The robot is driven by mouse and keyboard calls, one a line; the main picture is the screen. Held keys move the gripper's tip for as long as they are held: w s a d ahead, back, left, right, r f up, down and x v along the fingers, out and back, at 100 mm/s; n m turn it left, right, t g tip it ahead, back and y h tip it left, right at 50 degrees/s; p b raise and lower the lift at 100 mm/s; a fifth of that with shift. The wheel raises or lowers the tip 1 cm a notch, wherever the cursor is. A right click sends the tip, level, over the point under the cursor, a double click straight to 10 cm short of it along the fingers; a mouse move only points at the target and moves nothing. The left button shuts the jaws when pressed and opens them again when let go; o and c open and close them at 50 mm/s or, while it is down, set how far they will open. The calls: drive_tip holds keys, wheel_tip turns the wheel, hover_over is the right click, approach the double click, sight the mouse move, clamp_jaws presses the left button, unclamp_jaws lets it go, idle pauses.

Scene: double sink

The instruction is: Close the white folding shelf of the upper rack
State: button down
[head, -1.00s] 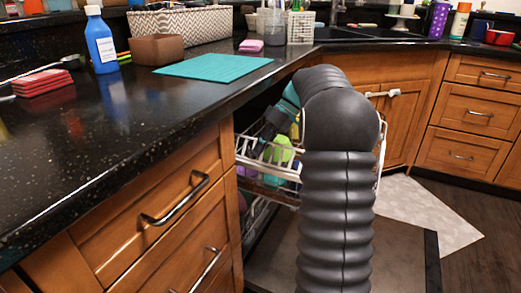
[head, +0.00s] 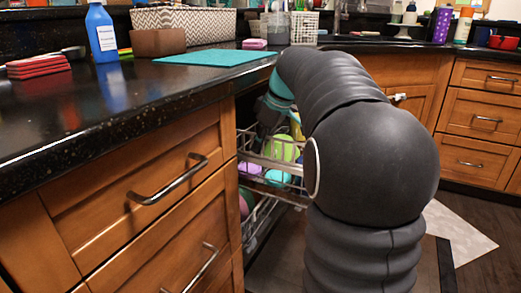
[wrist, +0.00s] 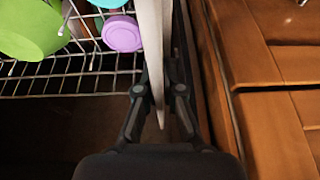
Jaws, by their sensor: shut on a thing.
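The upper rack (head: 262,162) is a wire basket under the counter, pulled partly out and holding cups and bowls. In the wrist view the rack's wires (wrist: 75,85) lie left of my gripper. The white folding shelf (wrist: 155,45) shows there as a narrow pale panel, seen nearly edge-on at the rack's right side. My gripper (wrist: 159,90) is shut on it, with one finger on each side. In the head view my arm hides much of the rack, and I cannot make out the fingertips or the shelf.
A green bowl (wrist: 32,28) and a purple cup (wrist: 122,33) sit in the rack, left of the panel. A wooden cabinet front (wrist: 275,80) stands close on the right. The black counter (head: 120,110) overhangs the rack. A lower rack (head: 262,222) shows below.

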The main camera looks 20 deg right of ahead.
sight(275, 145)
drive_tip(key=shift+a, duration=0.1)
idle(0.4)
drive_tip(key=c, duration=1.3)
unclamp_jaws()
drive_tip(key=v, duration=1.1)
drive_tip(key=shift+s+r, duration=0.1)
drive_tip(key=shift+r, duration=0.25)
drive_tip(key=shift+s+r, duration=0.1)
drive_tip(key=shift+r, duration=0.05)
